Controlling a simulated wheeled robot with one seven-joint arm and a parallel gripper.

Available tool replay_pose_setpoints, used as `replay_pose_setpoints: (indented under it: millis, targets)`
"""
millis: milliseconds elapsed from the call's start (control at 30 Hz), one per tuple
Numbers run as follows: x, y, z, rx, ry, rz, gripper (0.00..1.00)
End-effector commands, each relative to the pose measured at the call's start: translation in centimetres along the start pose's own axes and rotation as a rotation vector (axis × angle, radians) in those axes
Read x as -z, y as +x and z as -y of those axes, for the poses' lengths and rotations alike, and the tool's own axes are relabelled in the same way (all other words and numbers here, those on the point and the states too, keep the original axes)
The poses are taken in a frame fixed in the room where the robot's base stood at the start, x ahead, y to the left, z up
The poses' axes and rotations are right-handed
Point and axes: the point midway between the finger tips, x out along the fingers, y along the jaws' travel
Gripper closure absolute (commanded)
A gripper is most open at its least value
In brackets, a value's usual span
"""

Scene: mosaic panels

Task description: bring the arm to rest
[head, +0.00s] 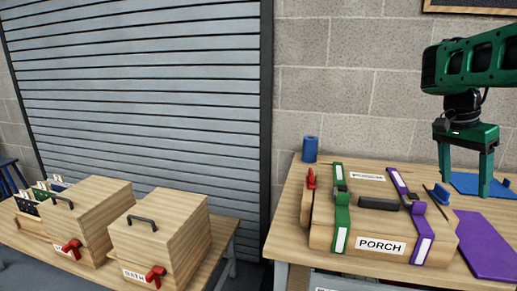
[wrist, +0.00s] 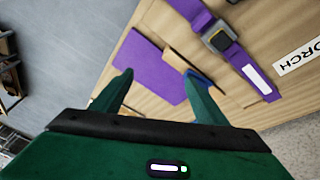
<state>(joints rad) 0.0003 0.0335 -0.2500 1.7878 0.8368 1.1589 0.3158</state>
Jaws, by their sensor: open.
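My gripper (head: 465,165) is green, with two fingers pointing down, apart and empty. In the head view it hangs at the far right, over the right part of the wooden table (head: 290,215). In the wrist view my gripper (wrist: 160,95) shows its two fingers spread, with table top and a purple sheet (wrist: 158,68) beyond them. My green arm (head: 475,62) reaches in from the right edge above the table. The gripper's exact height over the table is hard to tell.
The wooden box labelled PORCH (head: 380,245) stands left of my gripper, with green and purple straps. A blue sheet (head: 470,181) lies behind the purple one. A blue roll (head: 310,149) stands at the back left.

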Motion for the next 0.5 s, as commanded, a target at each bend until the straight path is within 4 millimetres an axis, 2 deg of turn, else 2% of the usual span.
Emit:
replay_pose_setpoints:
  millis: [33, 200, 267, 400, 500]
  targets:
    - [-0.9, 0.8, -2.1, 0.006, -0.058, 0.020, 0.33]
    - [-5.2, 4.0, -7.8, 0.045, -0.289, 0.086, 0.33]
    - [-7.2, 5.1, -9.7, 0.064, -0.369, 0.111, 0.33]
    - [-12.4, 7.8, -13.7, 0.121, -0.547, 0.164, 0.33]
    - [-16.1, 9.5, -15.9, 0.163, -0.654, 0.197, 0.33]
